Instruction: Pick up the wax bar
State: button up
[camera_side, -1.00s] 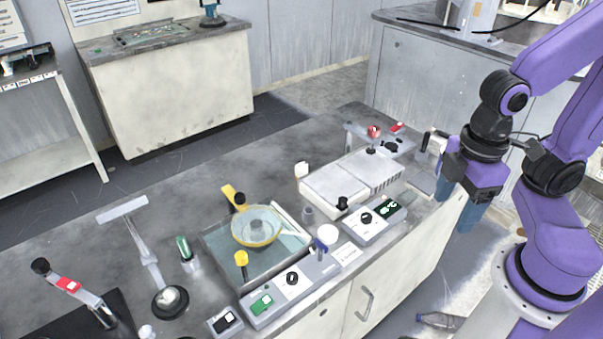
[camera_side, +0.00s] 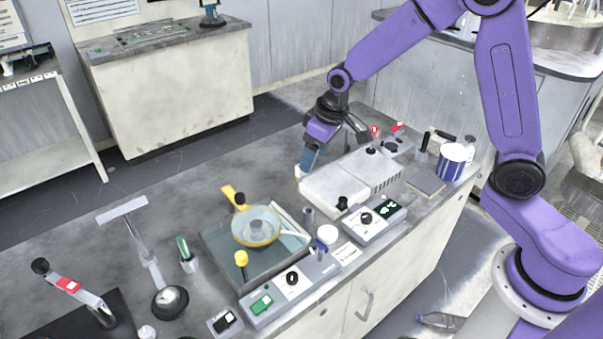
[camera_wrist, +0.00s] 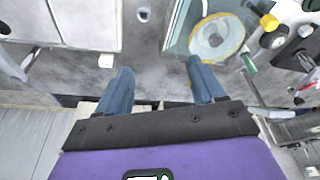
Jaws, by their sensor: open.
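A small off-white block, which I take for the wax bar (camera_side: 297,171), stands on the grey bench beside the white machine. In the side view my gripper (camera_side: 306,170) hangs over it with blue fingers pointing down and hides part of it. In the wrist view my gripper (camera_wrist: 160,67) is open with nothing between its fingers. There the wax bar (camera_wrist: 106,61) shows just left of the left fingertip, outside the gap. I cannot tell the height of the fingertips above the bench.
The white machine (camera_side: 335,189) is right of the fingers. A control box (camera_side: 370,221) and a blue-striped tin (camera_side: 453,163) stand to the right.

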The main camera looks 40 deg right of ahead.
jog(key=w+d+f+m+t+h, duration=0.1)
jog(key=w+d+f+m, duration=0.1)
jog(key=w+d+f, duration=0.3)
jog(key=w+d+f+m+t, duration=0.1)
jog(key=w+d+f+m, duration=0.15)
jog(key=w+d, duration=0.45)
jog(key=x, duration=1.1)
jog(key=shift+a+f, duration=0.1)
jog(key=shift+a, duration=0.15)
jog(key=shift+x, duration=3.2)
jog(key=shift+w+d, duration=0.15)
jog(key=c, duration=1.1)
jog(key=shift+o, duration=0.2)
jog(key=shift+r, duration=0.25)
